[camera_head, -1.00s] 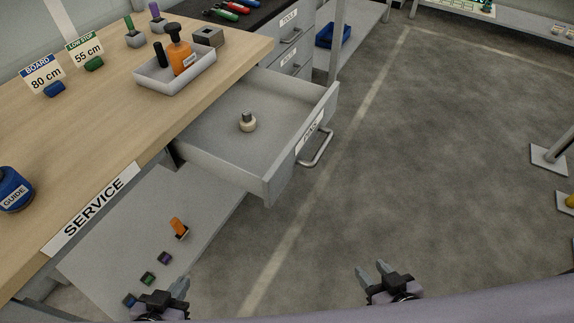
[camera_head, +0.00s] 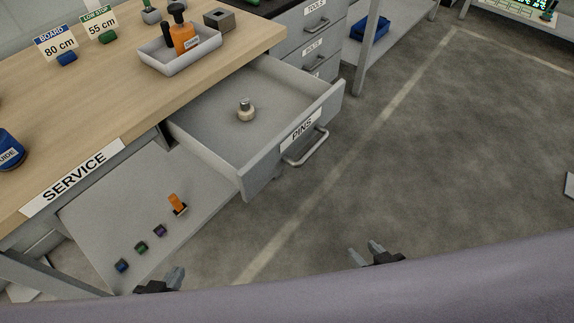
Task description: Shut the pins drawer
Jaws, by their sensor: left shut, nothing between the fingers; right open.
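The pins drawer (camera_head: 222,152) stands pulled out from under the wooden bench, its front facing right with a white PINS label (camera_head: 302,129) and a grey bar handle (camera_head: 307,149). A small cream and metal pin-like piece (camera_head: 246,110) stands inside on the drawer floor. My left gripper (camera_head: 173,277) is at the bottom left, below and in front of the drawer, shut and empty. My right gripper (camera_head: 364,252) is at the bottom centre right, open and empty, below the handle and apart from it. My own purple-grey body hides the lower parts of both arms.
The service bench (camera_head: 110,105) carries a grey tray (camera_head: 183,62) with an orange bottle. A lower shelf (camera_head: 100,215) holds several small blocks and an orange piece. More closed drawers (camera_head: 315,40) stand behind. The floor (camera_head: 440,150) to the right is clear.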

